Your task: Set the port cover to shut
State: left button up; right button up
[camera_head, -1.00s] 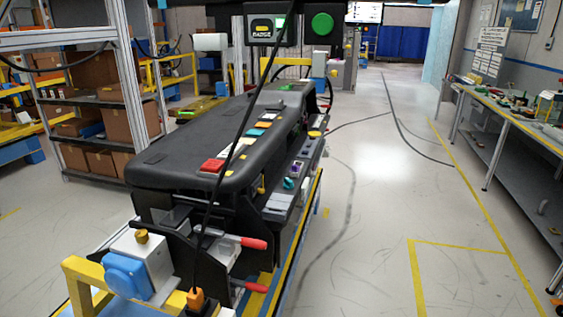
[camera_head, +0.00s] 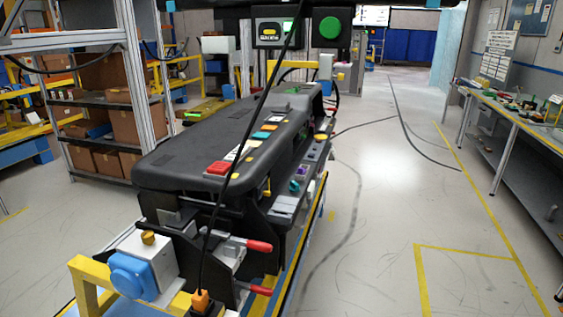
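The black dashboard module (camera_head: 205,140) lies lengthwise on a stand in the middle left of the head view. At its near end a light grey box (camera_head: 158,255) carries a blue round-faced fitting (camera_head: 133,275), which looks like a socket with a cover. I cannot tell for certain that this is the port cover, nor whether it is open or shut. Neither of my grippers shows in the view.
Two red-handled clamps (camera_head: 258,246) stick out at the module's near end. A black cable hangs down to an orange plug (camera_head: 200,301). Shelves with boxes (camera_head: 100,103) stand at left, a workbench (camera_head: 520,125) at right. The floor (camera_head: 375,220) between is clear.

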aim_at(300, 170)
jog(key=i+l+u, duration=0.5)
jog(key=l, duration=0.15)
jog(key=i+l+u, duration=0.25)
jog(key=l, duration=0.15)
jog(key=l+u, duration=0.25)
jog(key=l, duration=0.15)
